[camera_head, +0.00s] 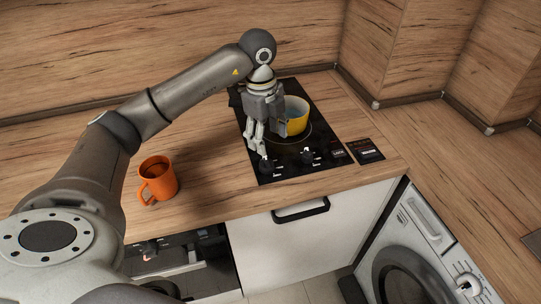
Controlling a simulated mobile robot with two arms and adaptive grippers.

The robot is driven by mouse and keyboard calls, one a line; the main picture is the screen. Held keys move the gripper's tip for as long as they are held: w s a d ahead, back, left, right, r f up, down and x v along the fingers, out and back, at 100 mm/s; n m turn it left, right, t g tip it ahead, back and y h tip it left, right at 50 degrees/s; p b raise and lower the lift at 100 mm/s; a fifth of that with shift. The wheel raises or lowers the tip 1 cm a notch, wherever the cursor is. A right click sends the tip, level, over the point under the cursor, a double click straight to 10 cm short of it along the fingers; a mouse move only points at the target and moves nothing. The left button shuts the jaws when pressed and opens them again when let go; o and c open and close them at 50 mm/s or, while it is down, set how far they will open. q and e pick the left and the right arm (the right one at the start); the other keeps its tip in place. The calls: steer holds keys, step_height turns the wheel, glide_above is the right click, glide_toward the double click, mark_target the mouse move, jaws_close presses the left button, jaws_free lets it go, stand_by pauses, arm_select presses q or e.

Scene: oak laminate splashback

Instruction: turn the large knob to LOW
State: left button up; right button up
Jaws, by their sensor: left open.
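The black cooktop (304,171) is set into the wooden counter. Two dark knobs sit near its front edge: a left knob (266,166) and a right knob (308,156). Their sizes and markings are too small to read, so I cannot tell which is the large knob or where it points. My left gripper (257,143) is open and points down over the cooktop's left front, just behind the left knob in the picture. I see no clear contact. My right gripper is not in view.
A yellow pot (297,122) stands on the cooktop, close to the right of my left gripper. An orange mug (158,182) stands on the counter at left. A dark panel (366,150) lies right of the cooktop. A washing machine (415,250) is at lower right.

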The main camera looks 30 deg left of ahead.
mark_target(265, 160)
arm_select(q)
steer(key=shift+y, duration=0.3)
steer(key=f, duration=0.3)
steer(key=f+p, duration=0.1)
steer(key=f, duration=0.2)
steer(key=a+f+p, duration=0.1)
steer(key=f, duration=0.3)
steer(key=shift+w+f, duration=0.1)
steer(key=shift+w, duration=0.1)
steer(key=c, duration=1)
